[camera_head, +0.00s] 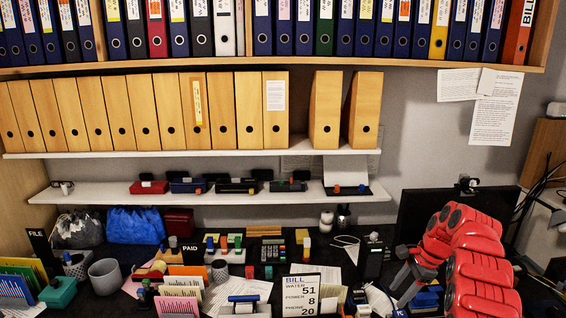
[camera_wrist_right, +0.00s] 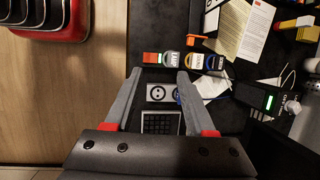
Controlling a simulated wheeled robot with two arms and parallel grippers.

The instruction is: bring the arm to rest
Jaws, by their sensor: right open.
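My right arm comes in from the right in the head view, with red links. Its grey gripper (camera_head: 403,276) is over the right part of the dark desk (camera_head: 100,303). In the right wrist view the two grey fingers of this gripper (camera_wrist_right: 160,74) stand wide apart, with nothing held between them. Below and between them show a keypad (camera_wrist_right: 160,124) and a light block with two round sockets (camera_wrist_right: 160,92). My left gripper is not in the head view.
Binders (camera_head: 325,27) fill the top shelf, and wooden file boxes (camera_head: 120,112) stand on the shelf below. A dark monitor (camera_head: 420,212) stands behind the right arm. The desk is crowded with stamps, papers and a bill sheet (camera_head: 300,293).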

